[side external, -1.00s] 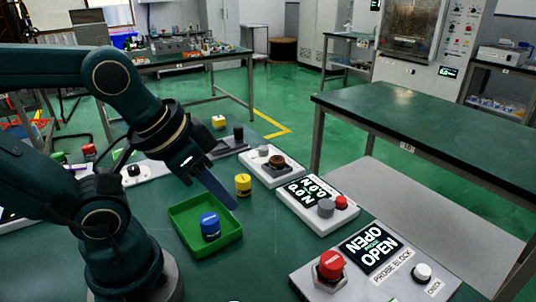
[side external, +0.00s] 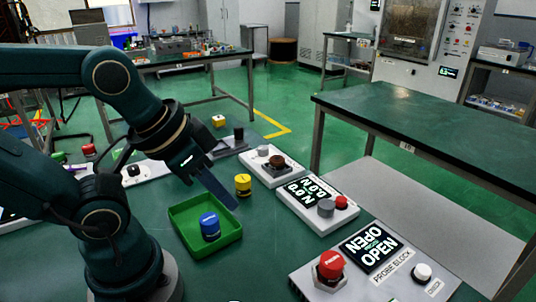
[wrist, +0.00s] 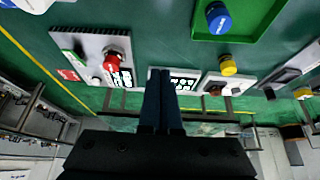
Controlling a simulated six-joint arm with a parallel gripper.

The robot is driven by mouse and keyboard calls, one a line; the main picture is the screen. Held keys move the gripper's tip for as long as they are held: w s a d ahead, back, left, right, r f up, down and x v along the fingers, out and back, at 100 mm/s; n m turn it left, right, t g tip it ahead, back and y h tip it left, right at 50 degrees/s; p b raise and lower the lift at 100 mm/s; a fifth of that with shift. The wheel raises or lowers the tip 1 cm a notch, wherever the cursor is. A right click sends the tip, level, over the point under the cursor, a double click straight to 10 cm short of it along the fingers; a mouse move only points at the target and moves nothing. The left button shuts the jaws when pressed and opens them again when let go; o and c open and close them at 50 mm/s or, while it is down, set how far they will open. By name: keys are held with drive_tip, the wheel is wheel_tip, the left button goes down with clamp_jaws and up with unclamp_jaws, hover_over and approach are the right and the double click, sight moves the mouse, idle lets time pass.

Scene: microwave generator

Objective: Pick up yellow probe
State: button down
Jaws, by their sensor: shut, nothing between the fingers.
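A small yellow probe (side external: 243,185) stands upright on the green table, just behind the green tray (side external: 233,240). It also shows in the wrist view (wrist: 228,65), right of my gripper's fingers. My gripper (side external: 233,206) is shut and empty, its fingers slanting down to the right above the tray's back edge. The fingertips are close to the yellow probe in the side view, but they look apart from it. In the wrist view my gripper (wrist: 162,72) has both fingers side by side. A blue probe (side external: 210,226) stands in the tray.
A panel with a display, grey knob and red button (side external: 341,201) lies right of the yellow probe. The probe block (side external: 330,266) with a red probe is at front right. Another yellow-topped object (side external: 219,121) stands farther back.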

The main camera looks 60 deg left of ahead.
idle(0.4)
drive_tip(key=shift+c, duration=1.3)
unclamp_jaws()
drive_tip(key=g, duration=0.5)
hover_over(243, 178)
drive_tip(key=w+d, duration=0.2)
wheel_tip(243, 178, down, 6)
drive_tip(key=shift+n+g, duration=0.3)
drive_tip(key=shift+n, duration=0.3)
drive_tip(key=f, duration=0.1)
drive_tip(key=s+a+f, duration=0.2)
drive_tip(key=f, duration=0.1)
drive_tip(key=shift+a+f, duration=0.15)
drive_tip(key=shift+f, duration=2.35)
